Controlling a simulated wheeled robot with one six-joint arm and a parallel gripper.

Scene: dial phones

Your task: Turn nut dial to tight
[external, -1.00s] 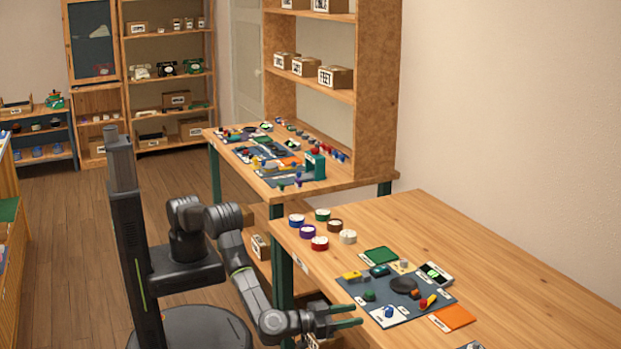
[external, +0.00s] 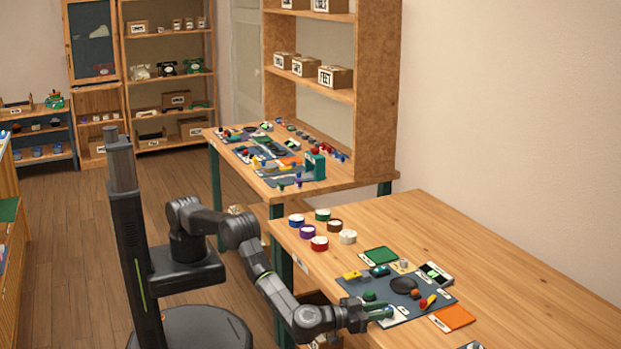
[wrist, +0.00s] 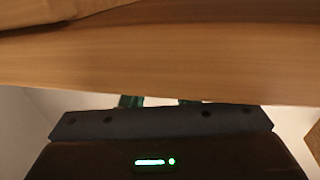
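A dark blue-grey work mat (external: 388,296) lies near the front edge of the wooden table, with small parts on it. I cannot tell for sure which part is the nut dial. The small blue knob seen at the mat's front earlier is now mostly or fully hidden by my gripper. My gripper (external: 382,314) reaches over the table's front edge, its green fingertips at the front of the mat. In the wrist view, the two dark green fingers (wrist: 160,101) stand apart, partly covered by blurred wood. Nothing is visible between them, and contact with the knob cannot be told.
On the mat are a black disc (external: 403,286), a green knob (external: 369,295) and red and yellow pieces (external: 427,301). A green tray (external: 380,256), an orange card (external: 453,317) and several round tins (external: 319,243) lie around it. The table's right side is clear.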

